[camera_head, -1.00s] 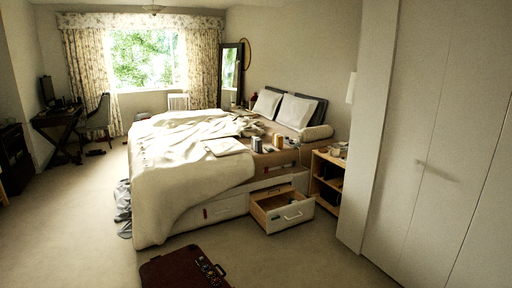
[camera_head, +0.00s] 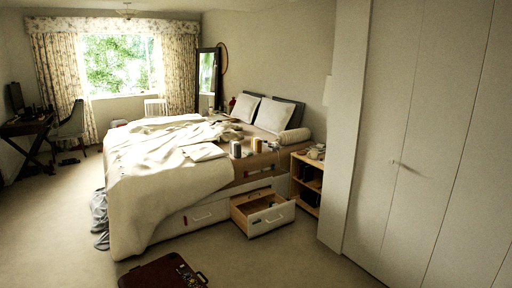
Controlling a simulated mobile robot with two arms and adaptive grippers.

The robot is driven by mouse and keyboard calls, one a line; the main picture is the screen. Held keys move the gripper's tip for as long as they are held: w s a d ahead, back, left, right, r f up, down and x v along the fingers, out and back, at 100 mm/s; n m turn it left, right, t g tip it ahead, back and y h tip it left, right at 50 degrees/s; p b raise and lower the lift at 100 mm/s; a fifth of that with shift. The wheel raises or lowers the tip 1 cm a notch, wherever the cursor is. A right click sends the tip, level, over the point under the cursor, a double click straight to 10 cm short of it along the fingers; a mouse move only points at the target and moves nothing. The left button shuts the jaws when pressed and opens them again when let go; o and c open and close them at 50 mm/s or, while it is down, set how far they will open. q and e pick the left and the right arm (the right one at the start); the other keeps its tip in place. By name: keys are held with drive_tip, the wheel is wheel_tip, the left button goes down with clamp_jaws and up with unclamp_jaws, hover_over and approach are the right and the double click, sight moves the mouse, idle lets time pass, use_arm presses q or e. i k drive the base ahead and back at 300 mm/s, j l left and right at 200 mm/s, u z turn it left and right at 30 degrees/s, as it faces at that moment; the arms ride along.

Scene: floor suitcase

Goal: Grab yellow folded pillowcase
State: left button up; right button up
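A pale, flat folded cloth (camera_head: 204,152) lies on the bed (camera_head: 200,219) near its front right side. It looks cream or off-white, and I cannot tell whether it is the yellow folded pillowcase. No clearly yellow folded cloth shows. An open drawer (camera_head: 268,224) sticks out of the bed base; its contents are dark and too small to tell. Neither of my grippers is in view.
A dark red suitcase (camera_head: 150,276) lies on the floor at the bottom edge. A wooden shelf (camera_head: 300,189) stands beside the bed, next to white wardrobe doors (camera_head: 425,150). Carpet (camera_head: 50,235) is free at the left and front.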

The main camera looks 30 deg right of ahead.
sight(256, 142)
drive_tip(key=i+l+z, duration=0.85)
drive_tip(key=i+z, duration=0.15)
drive_tip(key=z, duration=0.15)
drive_tip(key=i+l+z, duration=0.1)
drive_tip(key=i+z, duration=0.2)
drive_tip(key=i, duration=1)
drive_tip(key=i+l+u, duration=0.1)
drive_tip(key=i+u, duration=0.3)
drive_tip(key=i+l+u, duration=0.25)
drive_tip(key=i+u, duration=0.15)
drive_tip(key=i, duration=0.15)
drive_tip(key=i+l+u, duration=0.35)
drive_tip(key=i+l, duration=0.05)
